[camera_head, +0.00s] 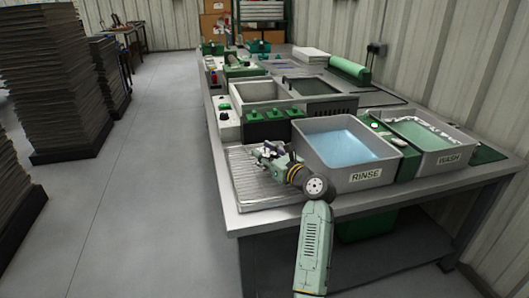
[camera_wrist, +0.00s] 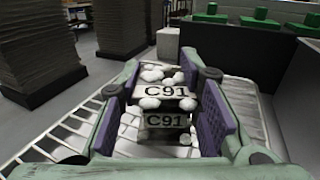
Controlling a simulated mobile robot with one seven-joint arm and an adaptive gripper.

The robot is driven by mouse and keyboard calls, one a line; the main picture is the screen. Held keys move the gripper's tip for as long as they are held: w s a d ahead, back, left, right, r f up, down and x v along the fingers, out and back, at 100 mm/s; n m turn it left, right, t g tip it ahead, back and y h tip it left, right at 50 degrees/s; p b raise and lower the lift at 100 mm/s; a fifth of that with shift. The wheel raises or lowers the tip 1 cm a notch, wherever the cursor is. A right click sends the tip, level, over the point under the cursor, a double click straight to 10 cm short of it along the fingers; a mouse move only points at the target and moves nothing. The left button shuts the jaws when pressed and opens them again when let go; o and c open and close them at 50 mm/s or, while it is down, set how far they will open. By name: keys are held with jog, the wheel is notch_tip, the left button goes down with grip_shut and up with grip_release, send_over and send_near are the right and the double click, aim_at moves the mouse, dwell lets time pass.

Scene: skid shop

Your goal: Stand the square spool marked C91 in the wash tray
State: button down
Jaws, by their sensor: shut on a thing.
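My gripper (camera_head: 272,156) is over the ridged metal drainboard (camera_head: 245,180), left of the RINSE tray. In the wrist view its purple-padded fingers close on both sides of a pale square spool (camera_wrist: 166,106) marked C91 on two faces. White foam clings to the spool. I cannot tell whether the spool touches the drainboard. The grey wash tray (camera_head: 452,158), labelled WASH, stands at the right end of the bench and holds green liquid with white foam along its edges. In the head view the spool is small and mostly hidden by my gripper.
The grey RINSE tray (camera_head: 352,177), with blue liquid, stands between my gripper and the wash tray. A green strip (camera_head: 408,165) lies between the two trays. Green blocks (camera_head: 268,115) and another grey tray (camera_head: 250,90) are behind. The floor at left is open beside tall dark stacks (camera_head: 45,75).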

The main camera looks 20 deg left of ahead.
jog(key=c, duration=0.9)
grip_release()
jog(key=shift+c, duration=0.2)
jog(key=shift+d+r, duration=0.1)
jog(key=shift+d, duration=0.05)
jog(key=b+v, duration=0.1)
jog(key=v, duration=1.1)
